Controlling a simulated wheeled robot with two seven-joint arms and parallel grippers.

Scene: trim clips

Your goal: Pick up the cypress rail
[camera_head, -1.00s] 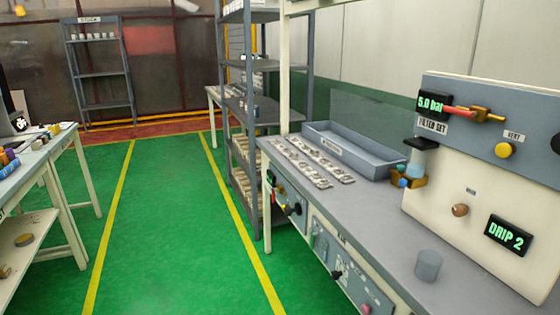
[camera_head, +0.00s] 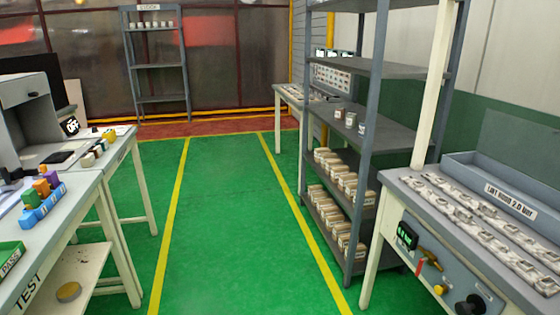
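No rail that I can identify as the cypress rail is marked in view. Two long strips carrying pale silver pieces (camera_head: 470,215) lie on the right bench, partly cut off by the picture edge; I cannot tell whether either is the rail. Neither of my grippers is in view.
The left table (camera_head: 70,215) holds a blue holder (camera_head: 43,206) with coloured pieces. The green floor (camera_head: 225,215) between is clear.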

